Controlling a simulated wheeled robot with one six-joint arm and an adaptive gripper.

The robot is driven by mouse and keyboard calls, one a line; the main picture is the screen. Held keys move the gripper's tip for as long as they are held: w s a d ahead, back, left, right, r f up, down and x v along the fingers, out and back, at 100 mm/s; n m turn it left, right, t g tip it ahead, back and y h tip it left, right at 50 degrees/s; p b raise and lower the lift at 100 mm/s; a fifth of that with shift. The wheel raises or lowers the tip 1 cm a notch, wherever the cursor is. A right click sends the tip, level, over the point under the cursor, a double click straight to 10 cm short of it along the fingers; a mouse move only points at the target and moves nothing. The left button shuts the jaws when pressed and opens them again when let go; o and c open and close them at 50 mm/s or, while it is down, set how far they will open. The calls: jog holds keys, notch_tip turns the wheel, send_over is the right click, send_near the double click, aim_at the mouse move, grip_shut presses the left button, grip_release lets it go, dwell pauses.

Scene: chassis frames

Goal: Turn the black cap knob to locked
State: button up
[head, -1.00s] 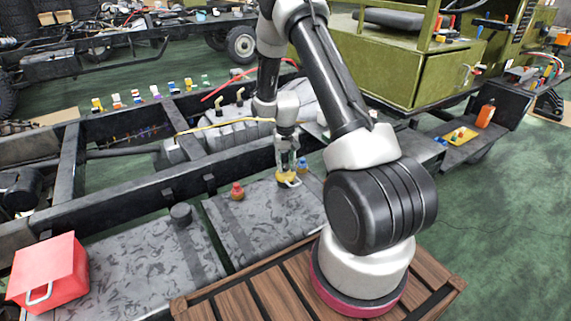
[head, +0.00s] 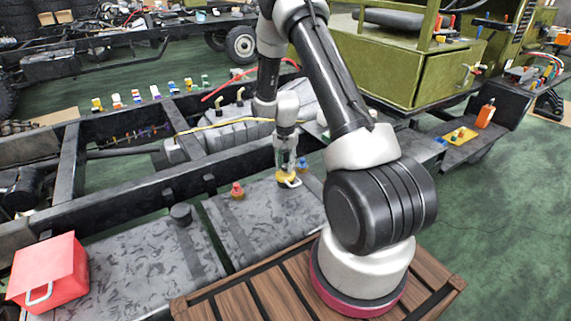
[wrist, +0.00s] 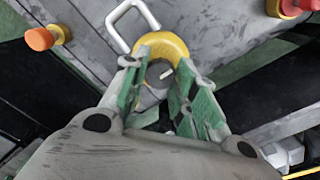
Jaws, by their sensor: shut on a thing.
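My gripper (wrist: 157,80) reaches down to a yellow collar (wrist: 176,46) on the dark tank top. Its green-padded fingers stand on both sides of a dark grey knob (wrist: 154,93) with a pale mark, inside the collar. They are shut on this knob, which is partly hidden by the fingers. A pale metal loop (wrist: 121,22) sticks out from the collar. In the head view the yellow collar (head: 284,180) sits below my gripper (head: 286,167), and the knob is hidden there.
A red box (head: 45,272) with a handle stands at the lower left. Truck frame rails (head: 120,208) run behind the tank.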

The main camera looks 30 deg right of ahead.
aim_at(286, 166)
dwell(0.3)
jog(key=o, duration=1.1)
jog(key=shift+c, duration=0.2)
jog(key=shift+r, duration=0.1)
notch_tip(286, 166, up, 12)
